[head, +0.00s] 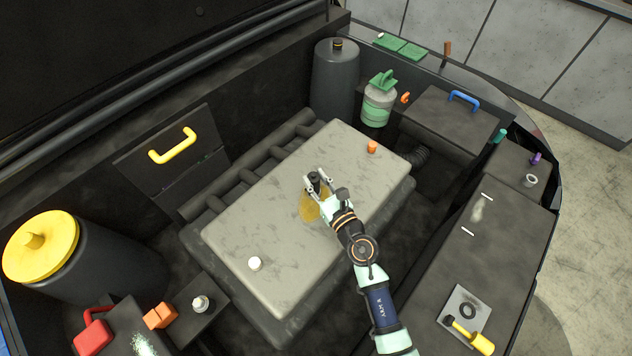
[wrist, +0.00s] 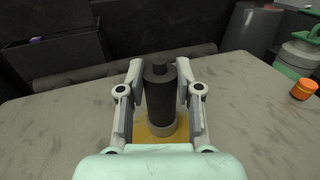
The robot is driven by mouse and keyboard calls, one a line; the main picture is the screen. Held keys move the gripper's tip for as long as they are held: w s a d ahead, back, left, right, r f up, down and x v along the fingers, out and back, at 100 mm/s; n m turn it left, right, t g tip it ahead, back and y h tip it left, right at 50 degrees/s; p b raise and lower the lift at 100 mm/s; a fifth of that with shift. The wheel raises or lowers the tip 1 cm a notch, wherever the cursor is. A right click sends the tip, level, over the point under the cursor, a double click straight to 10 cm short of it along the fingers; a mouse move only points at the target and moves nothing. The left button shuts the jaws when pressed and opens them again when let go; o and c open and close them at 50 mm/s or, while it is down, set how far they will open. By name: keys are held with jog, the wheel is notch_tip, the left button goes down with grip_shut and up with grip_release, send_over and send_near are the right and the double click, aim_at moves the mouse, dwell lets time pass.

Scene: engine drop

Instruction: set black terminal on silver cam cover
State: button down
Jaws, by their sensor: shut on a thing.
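The silver cam cover (head: 240,220) is the wide, flat, grey stained block in the middle of the bay; it fills the lower part of the wrist view (wrist: 60,130). My gripper (head: 318,183) is over its middle, shut on the black terminal (head: 314,179). In the wrist view the terminal (wrist: 160,95) is a dark upright cylinder with a small knob on top and a grey ring at its base, between the two fingers (wrist: 160,78). Its base appears at an amber patch (wrist: 143,134) on the cover. I cannot tell whether it touches.
On the cover stand an orange cap (head: 372,147) at the far right and a white cap (head: 255,263) at the near left. A black box with a blue handle (head: 463,97) is to the right. A green-banded reservoir (head: 378,104) stands behind. Much of the cover is clear.

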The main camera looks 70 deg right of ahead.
jog(key=shift+f, duration=0.15)
jog(key=c, duration=0.8)
grip_release()
jog(key=shift+r, duration=0.25)
jog(key=v, duration=1.2)
